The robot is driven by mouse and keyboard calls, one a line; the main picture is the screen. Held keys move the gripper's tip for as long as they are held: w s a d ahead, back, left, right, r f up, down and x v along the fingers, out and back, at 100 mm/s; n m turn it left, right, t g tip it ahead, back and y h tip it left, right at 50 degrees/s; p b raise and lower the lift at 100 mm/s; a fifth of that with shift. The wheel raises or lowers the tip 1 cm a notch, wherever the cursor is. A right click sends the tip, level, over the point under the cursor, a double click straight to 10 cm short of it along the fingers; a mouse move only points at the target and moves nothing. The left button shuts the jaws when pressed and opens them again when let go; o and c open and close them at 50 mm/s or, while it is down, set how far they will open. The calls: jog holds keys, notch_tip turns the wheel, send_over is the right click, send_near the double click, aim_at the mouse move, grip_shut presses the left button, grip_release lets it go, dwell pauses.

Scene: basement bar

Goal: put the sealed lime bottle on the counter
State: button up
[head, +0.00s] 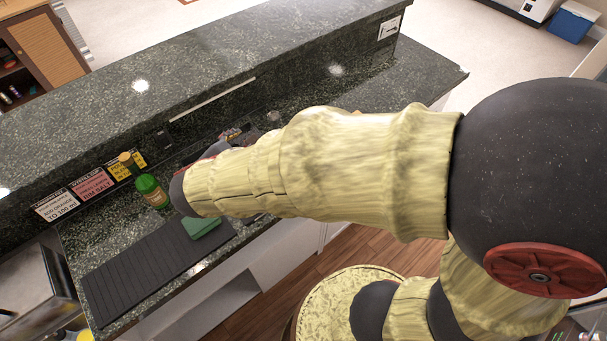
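A green bottle (151,191) with a yellowish label and a tan top stands upright on the lower dark stone counter (105,237), at the left in the head view. It is just left of the dark end of my arm. Whether its top is sealed is too small to tell for certain. My arm, in a pale yellow cover, reaches across the counter from the right. My gripper is hidden behind the arm, so I cannot see its fingers or anything in them.
A black ribbed mat (143,275) lies in front of the bottle, with a folded green cloth (202,226) at its edge. Several small signs (92,184) stand behind the bottle. The raised bar top (190,75) is bare. Small items beyond my arm are partly hidden.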

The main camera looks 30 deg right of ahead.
jog(key=s+d+r+m+g, duration=0.2)
jog(key=s+d+m+g, duration=0.1)
jog(key=s+d+m, duration=0.5)
jog(key=s+r+m+y, duration=0.5)
jog(key=s+m+y, duration=0.1)
jog(key=s+m, duration=0.5)
jog(key=shift+d+m, duration=0.15)
jog(key=shift+m, duration=0.75)
jog(key=shift+r, duration=0.1)
jog(key=shift+c, duration=0.3)
